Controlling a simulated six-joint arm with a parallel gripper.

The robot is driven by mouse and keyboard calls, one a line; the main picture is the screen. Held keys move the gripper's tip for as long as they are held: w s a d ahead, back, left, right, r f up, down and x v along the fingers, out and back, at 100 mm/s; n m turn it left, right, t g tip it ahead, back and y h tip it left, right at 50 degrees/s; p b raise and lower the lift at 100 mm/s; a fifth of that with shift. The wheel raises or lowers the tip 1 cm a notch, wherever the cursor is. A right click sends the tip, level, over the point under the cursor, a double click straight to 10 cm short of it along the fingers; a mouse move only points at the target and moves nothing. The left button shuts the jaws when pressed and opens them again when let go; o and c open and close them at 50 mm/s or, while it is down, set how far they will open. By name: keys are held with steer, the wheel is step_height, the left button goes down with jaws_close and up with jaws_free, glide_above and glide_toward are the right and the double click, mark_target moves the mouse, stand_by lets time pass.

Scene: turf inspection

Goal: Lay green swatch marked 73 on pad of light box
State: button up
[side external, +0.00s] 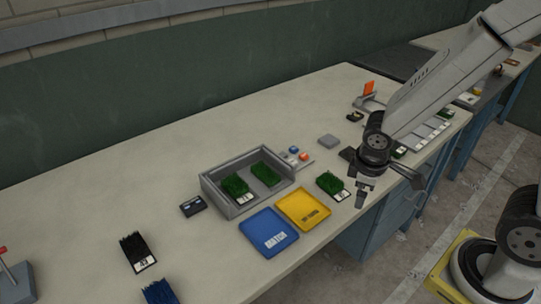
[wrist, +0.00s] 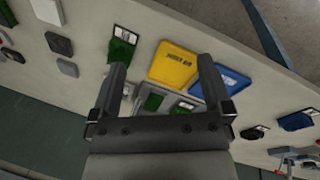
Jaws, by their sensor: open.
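A green swatch (side external: 330,184) with a white label lies on the table just left of my gripper (side external: 388,194); its number is too small to read. In the wrist view this swatch (wrist: 122,48) lies beyond the left finger. The grey walled light box (side external: 226,206) holds two green swatches: one with a label (side external: 236,186) at the left, and another (side external: 266,174) at the right. I cannot read which is marked 73. In the wrist view my gripper (wrist: 160,68) is open and empty, and hides part of the box.
A yellow tray (side external: 303,208) and a blue tray (side external: 268,232) lie in front of the box. A dark swatch (side external: 136,250) and a blue swatch (side external: 159,291) lie left.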

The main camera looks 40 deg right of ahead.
steer(key=m, duration=0.1)
steer(key=a+r+m+t+y, duration=0.1)
steer(key=m, duration=0.1)
steer(key=r+m+y, duration=0.1)
steer(key=m, duration=0.1)
steer(key=shift+a+r, duration=0.15)
steer(key=shift+a, duration=0.15)
stand_by(0.4)
